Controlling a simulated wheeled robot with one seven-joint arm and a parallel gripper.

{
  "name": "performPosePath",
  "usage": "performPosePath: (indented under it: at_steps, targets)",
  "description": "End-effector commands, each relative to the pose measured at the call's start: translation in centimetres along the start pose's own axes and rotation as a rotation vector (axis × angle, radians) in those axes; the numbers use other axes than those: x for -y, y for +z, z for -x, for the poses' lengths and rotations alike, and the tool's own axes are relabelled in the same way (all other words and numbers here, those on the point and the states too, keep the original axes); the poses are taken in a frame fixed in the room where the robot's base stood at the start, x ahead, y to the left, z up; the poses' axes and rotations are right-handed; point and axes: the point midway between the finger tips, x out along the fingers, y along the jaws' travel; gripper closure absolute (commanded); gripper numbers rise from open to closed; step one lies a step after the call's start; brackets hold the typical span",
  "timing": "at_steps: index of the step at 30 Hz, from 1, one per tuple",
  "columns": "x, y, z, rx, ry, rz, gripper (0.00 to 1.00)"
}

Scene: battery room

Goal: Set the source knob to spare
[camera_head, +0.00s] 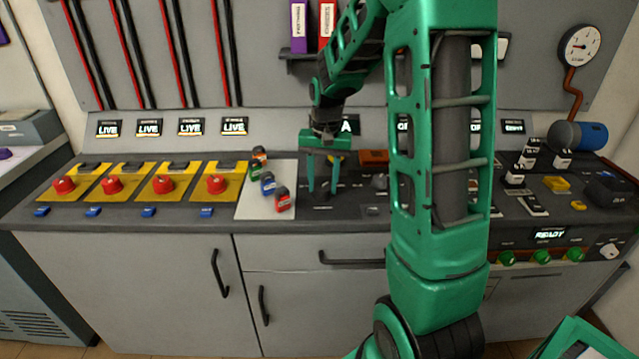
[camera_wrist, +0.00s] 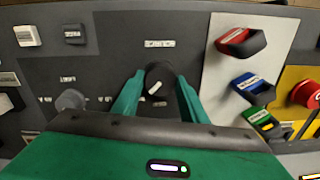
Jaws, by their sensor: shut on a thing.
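A dark round knob (camera_wrist: 158,72) with a short white pointer mark sits on the dark panel (camera_wrist: 105,70) in the wrist view. Its pointer mark is tilted, and the small white labels around it are too blurred to read surely. My gripper (camera_head: 322,189) points down at the counter panel in the head view, just right of the white board. In the wrist view my gripper (camera_wrist: 160,82) has one green finger on each side of the knob and is shut on it.
A white board (camera_head: 262,208) with red, blue and green tagged blocks lies close beside the gripper. Red knobs on yellow plates (camera_head: 216,184) stand farther left. A second, grey knob (camera_wrist: 70,100) is near the gripped one. A gauge (camera_head: 581,47) is at the right.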

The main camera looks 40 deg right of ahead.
Motion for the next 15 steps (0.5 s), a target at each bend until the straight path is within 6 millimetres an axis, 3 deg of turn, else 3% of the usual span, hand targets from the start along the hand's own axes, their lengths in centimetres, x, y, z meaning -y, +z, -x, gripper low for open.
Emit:
performPosePath:
  at_steps: [15]
  targets:
    - [0.54,-0.22,0.26,-0.012,-0.009,-0.063,0.83]
